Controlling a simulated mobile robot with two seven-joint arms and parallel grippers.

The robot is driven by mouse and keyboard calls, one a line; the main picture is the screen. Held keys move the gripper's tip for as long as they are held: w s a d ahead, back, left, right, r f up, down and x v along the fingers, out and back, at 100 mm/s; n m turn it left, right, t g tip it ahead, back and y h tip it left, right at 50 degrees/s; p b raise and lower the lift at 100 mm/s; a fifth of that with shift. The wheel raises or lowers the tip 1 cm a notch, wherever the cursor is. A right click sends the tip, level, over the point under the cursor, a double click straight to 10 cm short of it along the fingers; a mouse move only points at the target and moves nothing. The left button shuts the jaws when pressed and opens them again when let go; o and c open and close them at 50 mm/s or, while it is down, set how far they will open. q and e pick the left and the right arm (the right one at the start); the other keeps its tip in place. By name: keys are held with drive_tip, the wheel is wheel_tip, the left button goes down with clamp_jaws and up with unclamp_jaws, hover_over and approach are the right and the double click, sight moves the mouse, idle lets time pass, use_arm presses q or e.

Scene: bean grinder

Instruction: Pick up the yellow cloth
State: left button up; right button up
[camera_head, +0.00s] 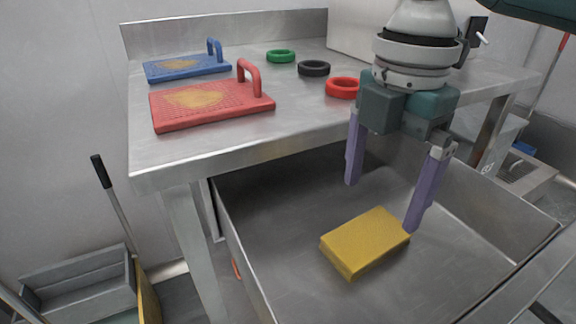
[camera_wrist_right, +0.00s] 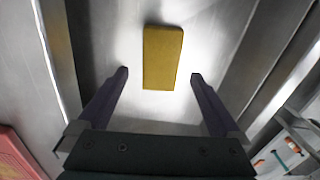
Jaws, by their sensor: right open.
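The yellow cloth (camera_head: 364,242) is a thick, flat, rectangular block. It lies on the floor of an open metal drawer (camera_head: 300,205) below the table. In the right wrist view the cloth (camera_wrist_right: 162,57) lies ahead of the fingertips, roughly centred between them. My right gripper (camera_head: 382,205) is open and empty, with its two purple fingers pointing down into the drawer. In the right wrist view the right gripper (camera_wrist_right: 159,74) shows both fingers spread wide apart, not touching the cloth. My left gripper is not in view.
The metal table (camera_head: 190,155) holds a red board (camera_head: 211,102), a blue board (camera_head: 187,67), and green (camera_head: 281,56), black (camera_head: 314,68) and red (camera_head: 342,87) rings. The drawer's walls surround the cloth. A grey bin (camera_head: 80,285) stands at the lower left.

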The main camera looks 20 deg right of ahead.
sight(369, 234)
drive_tip(key=f+b, duration=0.1)
drive_tip(key=f, duration=0.2)
drive_tip(key=f+b, duration=0.1)
drive_tip(key=f, duration=0.3)
drive_tip(key=shift+s+a, duration=0.15)
drive_tip(key=shift+a, duration=0.05)
drive_tip(key=shift+r, duration=0.1)
drive_tip(key=shift+c, duration=0.2)
drive_tip(key=shift+c, duration=0.7)
drive_tip(key=c, duration=1.1)
